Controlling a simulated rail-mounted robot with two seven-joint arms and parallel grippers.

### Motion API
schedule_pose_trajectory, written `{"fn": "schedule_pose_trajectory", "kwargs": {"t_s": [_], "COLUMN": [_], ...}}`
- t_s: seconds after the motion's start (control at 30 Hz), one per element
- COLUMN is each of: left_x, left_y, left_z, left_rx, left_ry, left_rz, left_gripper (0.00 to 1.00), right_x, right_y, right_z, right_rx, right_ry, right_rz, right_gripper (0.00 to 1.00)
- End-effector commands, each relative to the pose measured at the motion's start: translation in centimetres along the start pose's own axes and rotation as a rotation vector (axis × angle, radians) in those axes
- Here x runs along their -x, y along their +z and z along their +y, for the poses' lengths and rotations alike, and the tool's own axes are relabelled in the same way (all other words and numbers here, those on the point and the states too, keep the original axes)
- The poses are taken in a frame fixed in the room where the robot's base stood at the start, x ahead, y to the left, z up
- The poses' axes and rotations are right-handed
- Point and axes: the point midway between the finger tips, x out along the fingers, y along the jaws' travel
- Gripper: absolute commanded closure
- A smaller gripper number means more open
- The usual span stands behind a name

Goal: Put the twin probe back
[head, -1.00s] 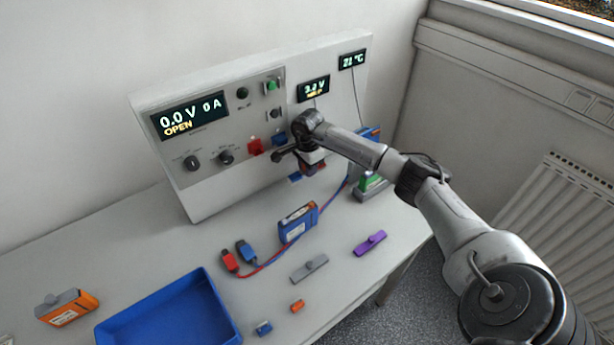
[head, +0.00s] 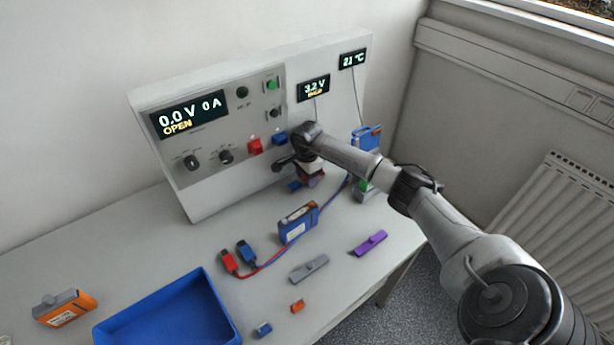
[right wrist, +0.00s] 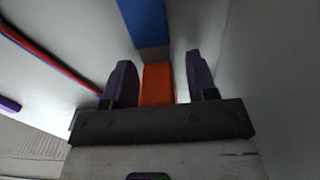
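My right gripper (head: 311,180) is low in front of the instrument panel, pointing down. In the right wrist view its two dark fingers (right wrist: 161,82) stand apart on either side of an orange block (right wrist: 157,84). A light gap shows between the block and the right finger. A blue piece (right wrist: 147,22) lies beyond the block. I take the orange block to be part of the twin probe, but its tips are hidden. In the head view a small blue piece (head: 295,186) shows beside the gripper. My left gripper is out of view.
The panel (head: 205,185) stands behind. A blue battery (head: 298,224), red and blue plugs (head: 237,257), a grey clip (head: 309,268) and a purple clip (head: 370,244) lie in front. A blue tray (head: 165,312) is front left. A stand with a blue pack (head: 366,138) is right.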

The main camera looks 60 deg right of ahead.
Motion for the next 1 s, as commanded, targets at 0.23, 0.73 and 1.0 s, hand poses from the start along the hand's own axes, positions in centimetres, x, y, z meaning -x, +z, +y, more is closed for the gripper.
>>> {"fn": "schedule_pose_trajectory", "kwargs": {"t_s": [0.23, 0.73, 1.0], "left_x": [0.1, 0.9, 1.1], "left_y": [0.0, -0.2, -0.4], "left_z": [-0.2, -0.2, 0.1], "left_rx": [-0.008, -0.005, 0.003], "left_ry": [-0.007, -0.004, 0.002], "left_rz": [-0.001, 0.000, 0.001], "left_gripper": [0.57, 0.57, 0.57], "right_x": [0.1, 7.6, 11.1], "right_y": [0.0, -0.1, 0.0], "right_z": [0.0, 0.0, 0.0], "right_rx": [0.000, 0.001, 0.000], "right_ry": [0.000, -0.003, -0.001], "right_rz": [0.000, 0.001, 0.001], "right_gripper": [0.47, 0.47, 0.47]}}
